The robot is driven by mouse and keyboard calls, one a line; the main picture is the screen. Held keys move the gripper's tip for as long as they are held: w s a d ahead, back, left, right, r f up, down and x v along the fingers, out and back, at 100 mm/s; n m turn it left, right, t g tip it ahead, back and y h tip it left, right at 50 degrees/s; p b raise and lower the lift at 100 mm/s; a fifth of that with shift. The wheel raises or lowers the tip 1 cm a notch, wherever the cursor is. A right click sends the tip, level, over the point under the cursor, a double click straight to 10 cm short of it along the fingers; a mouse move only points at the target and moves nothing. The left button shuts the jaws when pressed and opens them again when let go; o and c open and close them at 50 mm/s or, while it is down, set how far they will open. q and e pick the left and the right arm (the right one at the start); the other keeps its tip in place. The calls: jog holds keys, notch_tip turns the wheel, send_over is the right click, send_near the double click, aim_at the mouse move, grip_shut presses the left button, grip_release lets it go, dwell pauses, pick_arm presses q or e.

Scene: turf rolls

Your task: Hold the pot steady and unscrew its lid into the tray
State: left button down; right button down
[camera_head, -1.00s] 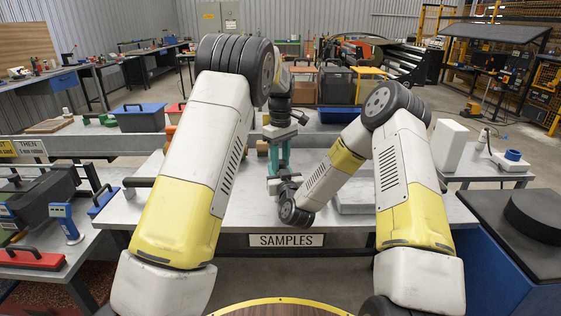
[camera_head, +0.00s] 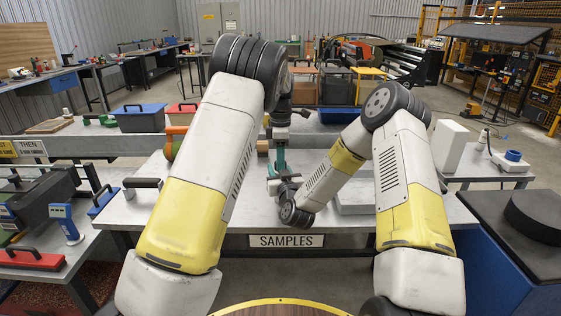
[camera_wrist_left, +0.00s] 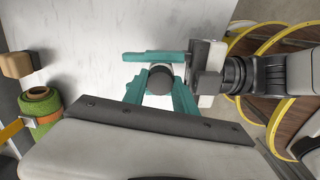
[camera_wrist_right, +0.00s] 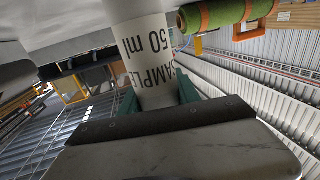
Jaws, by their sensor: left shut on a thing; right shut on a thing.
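The white pot (camera_wrist_right: 150,62) has black "SAMPLE 50 ml" print and stands between the teal fingers of my right gripper (camera_wrist_right: 158,93). A dark round lid (camera_wrist_left: 161,77) shows from above in the left wrist view, between the teal fingers of my left gripper (camera_wrist_left: 160,92). My left gripper (camera_head: 279,162) points down over the bench in the head view, shut on the lid. My right gripper comes in from the right in the left wrist view, shut on the pot below. The pot is hidden in the head view. I cannot make out the tray for certain.
The pale bench (camera_head: 230,207) carries a grey slab (camera_head: 355,200) on the right and a dark handle (camera_head: 142,183) on the left. A green turf roll (camera_wrist_left: 40,103) and a wooden block (camera_wrist_left: 15,64) lie near the pot. A "SAMPLES" sign hangs at the front edge.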

pick_arm(q)
jog(key=shift+r, duration=0.1)
jog(key=shift+r, duration=1)
jog(key=shift+r, duration=2)
pick_arm(e)
jog(key=c, duration=0.8)
grip_release()
jog(key=shift+s, duration=0.1)
